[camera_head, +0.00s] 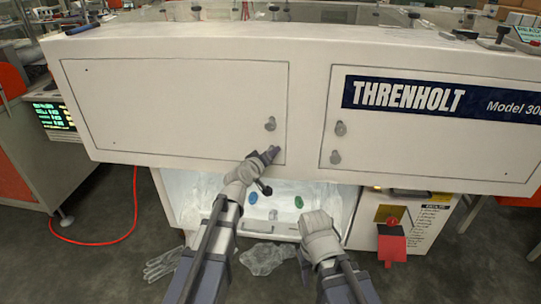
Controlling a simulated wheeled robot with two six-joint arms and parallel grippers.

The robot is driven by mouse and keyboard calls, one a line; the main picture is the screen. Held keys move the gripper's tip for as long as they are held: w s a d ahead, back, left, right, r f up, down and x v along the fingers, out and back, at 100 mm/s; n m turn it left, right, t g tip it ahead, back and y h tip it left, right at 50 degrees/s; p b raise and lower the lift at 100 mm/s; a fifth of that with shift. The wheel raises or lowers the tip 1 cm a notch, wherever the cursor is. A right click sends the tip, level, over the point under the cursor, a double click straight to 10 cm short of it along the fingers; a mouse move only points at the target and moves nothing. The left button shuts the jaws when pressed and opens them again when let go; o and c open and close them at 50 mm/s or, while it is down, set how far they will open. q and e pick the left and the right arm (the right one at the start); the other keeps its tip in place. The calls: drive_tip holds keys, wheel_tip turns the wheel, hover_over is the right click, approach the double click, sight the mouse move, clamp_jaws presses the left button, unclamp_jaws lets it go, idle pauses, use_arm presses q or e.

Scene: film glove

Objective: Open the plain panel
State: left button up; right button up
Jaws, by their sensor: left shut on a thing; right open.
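The plain panel (170,100) is the unmarked left door on the front of the white machine. It looks closed and flush. One round grey knob (270,124) shows near its right edge. My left gripper (267,156) reaches up to the panel's lower right corner, just below that knob. It is shut on a small lower knob that its fingers mostly hide. My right gripper (317,222) is open and empty, lower down and to the right, in front of the open bay under the panels.
The right panel (430,135) carries a THRENHOLT label (410,96) and two knobs at its left edge. The open bay (283,215) below holds clear film and coloured ovals. A red box (391,243) sticks out at right. A glove (163,264) and crumpled film (265,258) lie low down.

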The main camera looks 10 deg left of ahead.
use_arm(q)
clamp_jaws()
idle(0.8)
